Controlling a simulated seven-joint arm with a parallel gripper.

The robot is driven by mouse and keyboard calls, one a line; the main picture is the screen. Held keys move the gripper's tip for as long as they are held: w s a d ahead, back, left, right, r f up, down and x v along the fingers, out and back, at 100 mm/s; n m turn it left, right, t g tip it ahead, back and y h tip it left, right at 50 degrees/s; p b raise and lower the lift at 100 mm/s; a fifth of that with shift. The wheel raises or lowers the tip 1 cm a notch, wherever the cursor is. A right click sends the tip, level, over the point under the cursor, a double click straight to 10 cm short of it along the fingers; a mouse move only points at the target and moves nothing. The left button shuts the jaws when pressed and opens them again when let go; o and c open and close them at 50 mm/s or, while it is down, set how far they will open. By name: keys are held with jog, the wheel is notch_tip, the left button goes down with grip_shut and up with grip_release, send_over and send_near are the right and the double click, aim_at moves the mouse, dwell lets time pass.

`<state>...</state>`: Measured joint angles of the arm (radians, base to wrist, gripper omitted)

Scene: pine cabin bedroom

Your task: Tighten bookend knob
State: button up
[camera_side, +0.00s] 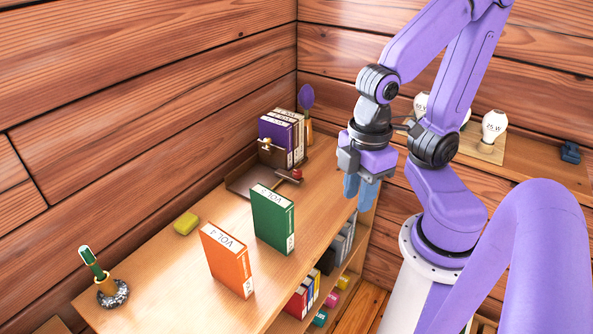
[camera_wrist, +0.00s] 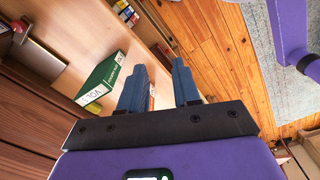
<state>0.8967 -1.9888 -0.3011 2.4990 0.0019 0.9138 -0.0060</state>
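The dark brown wooden bookend (camera_side: 240,182) stands at the far end of the shelf top, against books with purple spines (camera_side: 278,132). A small red knob (camera_side: 297,174) shows at its right end, and a pale knob-like piece (camera_side: 265,142) higher up. I cannot tell how tight either is. My gripper (camera_side: 361,190) hangs to the right of the bookend, beyond the shelf's front edge, with blue fingers pointing down. In the wrist view its fingers (camera_wrist: 158,82) are apart with nothing held between them. It is not touching the knob.
A green book (camera_side: 273,219) and an orange book (camera_side: 228,260) stand upright on the shelf top. More books fill the shelves below. Light bulbs (camera_side: 493,126) stand on the right-hand ledge.

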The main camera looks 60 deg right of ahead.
jog(key=o, duration=0.3)
jog(key=shift+m, duration=0.4)
jog(key=w, duration=1)
jog(key=shift+w+d+r, duration=0.15)
jog(key=shift+d+r, duration=0.05)
jog(key=shift+d, duration=0.1)
jog(key=shift+o, duration=0.2)
jog(key=m, duration=0.2)
send_over(297, 171)
notch_tip(297, 171, down, 4)
jog(key=r, duration=0.1)
notch_tip(297, 171, down, 18)
jog(key=shift+r, duration=0.2)
jog(key=c, duration=1.1)
